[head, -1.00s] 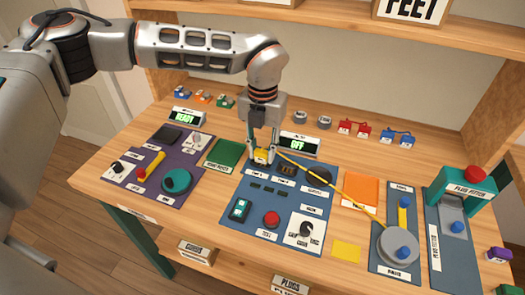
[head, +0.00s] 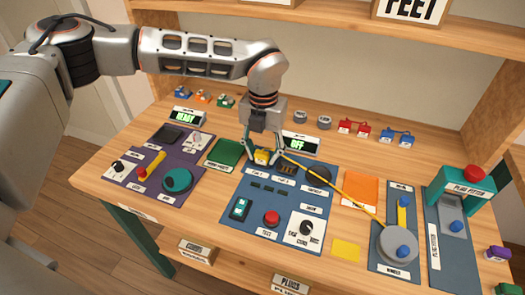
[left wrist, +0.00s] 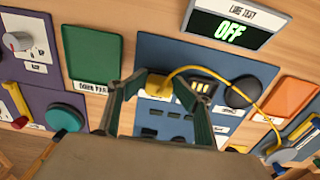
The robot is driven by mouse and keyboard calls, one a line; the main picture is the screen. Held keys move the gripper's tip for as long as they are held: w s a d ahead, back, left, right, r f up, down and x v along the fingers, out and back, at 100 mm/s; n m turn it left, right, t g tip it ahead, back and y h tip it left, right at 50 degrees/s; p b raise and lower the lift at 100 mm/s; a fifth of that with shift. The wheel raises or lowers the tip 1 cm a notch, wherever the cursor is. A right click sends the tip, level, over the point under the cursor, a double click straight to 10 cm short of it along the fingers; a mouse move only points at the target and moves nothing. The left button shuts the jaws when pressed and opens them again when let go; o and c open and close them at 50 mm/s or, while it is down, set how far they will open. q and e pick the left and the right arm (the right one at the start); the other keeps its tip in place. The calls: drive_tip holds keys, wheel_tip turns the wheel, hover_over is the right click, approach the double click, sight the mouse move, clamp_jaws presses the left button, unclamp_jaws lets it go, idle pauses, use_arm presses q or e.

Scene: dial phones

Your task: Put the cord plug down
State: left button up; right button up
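The yellow cord plug (head: 262,157) sits at the upper left edge of the blue test panel (head: 236,228). It also shows in the left wrist view (left wrist: 158,84). My left gripper (head: 263,160) is right over it, fingers spread to either side of the plug; in the left wrist view the fingers (left wrist: 160,100) stand apart with the plug between them. The yellow cord (head: 335,187) runs from the plug to the grey winder disc (head: 397,246) at the right. My right gripper is not in view.
A display reading OFF (head: 299,144) stands behind the panel. A green pad (head: 224,153) lies left of the plug and an orange pad (head: 361,188) lies right. The purple panel (head: 150,190) and the teal plug fitter (head: 465,185) flank the workspace.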

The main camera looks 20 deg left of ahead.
sight(263, 152)
use_arm(q)
drive_tip(key=shift+s+f, duration=0.1)
drive_tip(key=shift+f, duration=0.3)
drive_tip(key=shift+r, duration=0.15)
drive_tip(key=shift+r, duration=0.25)
wheel_tip(263, 152, up, 13)
drive_tip(key=p, duration=0.1)
drive_tip(key=shift+r, duration=0.1)
idle(0.6)
